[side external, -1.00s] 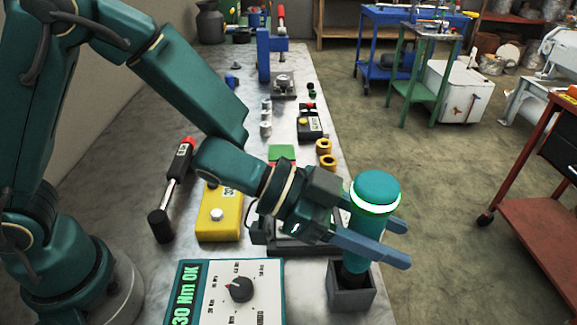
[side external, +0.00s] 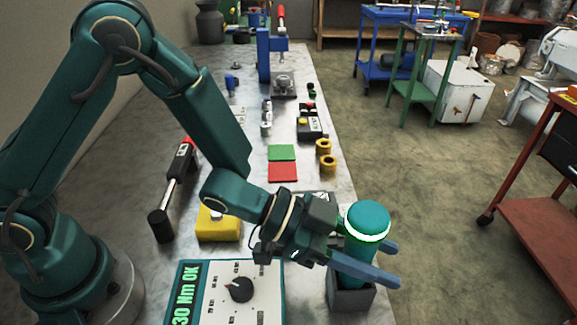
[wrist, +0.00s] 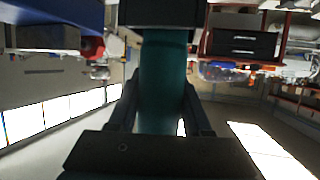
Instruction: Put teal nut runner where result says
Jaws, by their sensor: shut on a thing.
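The teal nut runner (side external: 367,217), with a bright pale-green ring below its rounded cap, is slightly tilted in the side view. My gripper (side external: 393,264) is shut around its body, which also shows between the fingers in the wrist view (wrist: 163,80). The runner's lower end is at the mouth of a dark grey square holder (side external: 352,297); how deep it reaches is hidden. The teal-edged controller (side external: 230,293) with a black dial shows "30 Nm OK" in green. A green pad (side external: 282,152) and a red pad (side external: 283,171) lie bare behind my wrist.
A yellow box (side external: 218,229) stands left of my wrist. Two brass nuts (side external: 325,155) sit near the bench's right edge. The bench surface around the pads is partly clear.

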